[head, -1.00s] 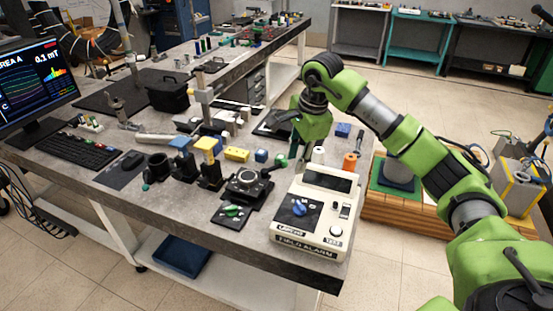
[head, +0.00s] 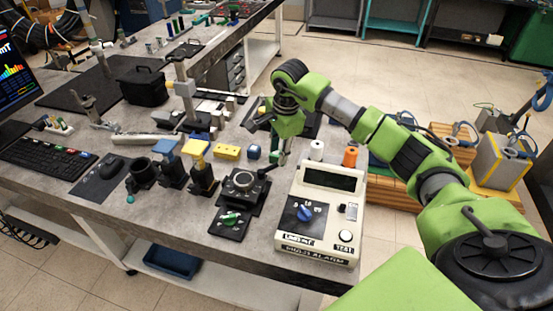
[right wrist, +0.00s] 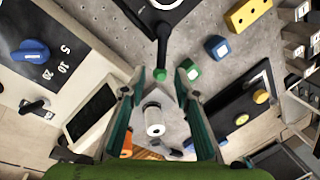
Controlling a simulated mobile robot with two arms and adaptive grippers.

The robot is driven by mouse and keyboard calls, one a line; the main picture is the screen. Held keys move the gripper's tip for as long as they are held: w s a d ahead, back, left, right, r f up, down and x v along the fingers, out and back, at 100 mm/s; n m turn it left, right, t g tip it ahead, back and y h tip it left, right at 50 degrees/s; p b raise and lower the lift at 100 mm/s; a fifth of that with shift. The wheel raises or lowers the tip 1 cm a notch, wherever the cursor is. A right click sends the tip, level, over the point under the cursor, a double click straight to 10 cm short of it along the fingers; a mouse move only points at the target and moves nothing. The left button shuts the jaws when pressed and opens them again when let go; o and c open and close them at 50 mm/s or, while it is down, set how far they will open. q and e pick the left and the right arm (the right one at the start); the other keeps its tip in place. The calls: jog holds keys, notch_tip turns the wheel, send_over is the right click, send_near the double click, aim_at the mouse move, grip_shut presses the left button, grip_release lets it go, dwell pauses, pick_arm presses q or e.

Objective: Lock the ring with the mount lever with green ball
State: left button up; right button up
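The dark mount (head: 226,206) with its round ring (head: 243,181) stands near the front edge of the bench, left of the white alarm box. In the right wrist view part of the ring (right wrist: 166,3) shows at the top edge. From it a black lever (right wrist: 163,48) runs down to a green ball (right wrist: 160,74). My right gripper (head: 278,152) is low over the bench, just right of the mount. In the wrist view its fingers (right wrist: 162,71) are apart, with the ball appearing between the tips; contact is not visible. My left gripper is out of view.
The alarm box (head: 318,213) is close on the right, with white and orange spools (head: 350,157) behind it. Green (right wrist: 192,73), blue (head: 254,152) and yellow (head: 227,151) blocks lie near the gripper. Posts with blue and yellow tops (head: 198,148) stand left of the mount.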

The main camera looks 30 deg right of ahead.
aim_at(276, 163)
jog(key=f, duration=0.2)
jog(key=w+f, duration=0.1)
jog(key=f, duration=0.1)
jog(key=shift+f+p, duration=0.2)
jog(key=shift+p, duration=0.2)
jog(key=shift+f, duration=0.3)
jog(key=shift+w+f, duration=0.1)
jog(key=shift+f, duration=0.25)
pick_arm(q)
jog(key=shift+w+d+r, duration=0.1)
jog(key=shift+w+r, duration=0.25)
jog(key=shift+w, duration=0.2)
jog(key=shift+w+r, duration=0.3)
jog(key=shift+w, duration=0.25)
pick_arm(e)
grip_shut()
